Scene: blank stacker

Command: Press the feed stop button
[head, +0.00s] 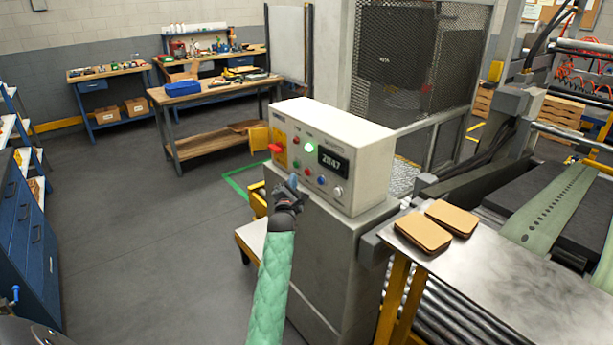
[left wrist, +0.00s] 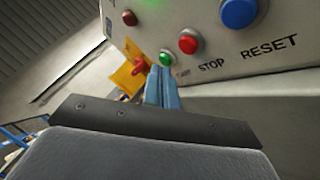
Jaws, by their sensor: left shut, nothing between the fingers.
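The control box (head: 355,160) stands on a grey cabinet, its sloped button panel facing me. In the left wrist view, the red button labelled STOP (left wrist: 188,42) sits between a small green button (left wrist: 166,58) and a larger blue button labelled RESET (left wrist: 238,12). The red stop button also shows in the head view (head: 308,171). My left gripper (head: 292,181) is in front of the panel's lower part. Its blue fingertips (left wrist: 161,75) are shut together and empty, just below the green button and left of STOP. Whether they touch the panel cannot be told. My right gripper is not in view.
A lit green lamp (head: 308,147) and a display reading 2047 (head: 333,161) are above. A metal table (head: 490,275) with brown pads (head: 423,232) stands right. The floor at left is clear.

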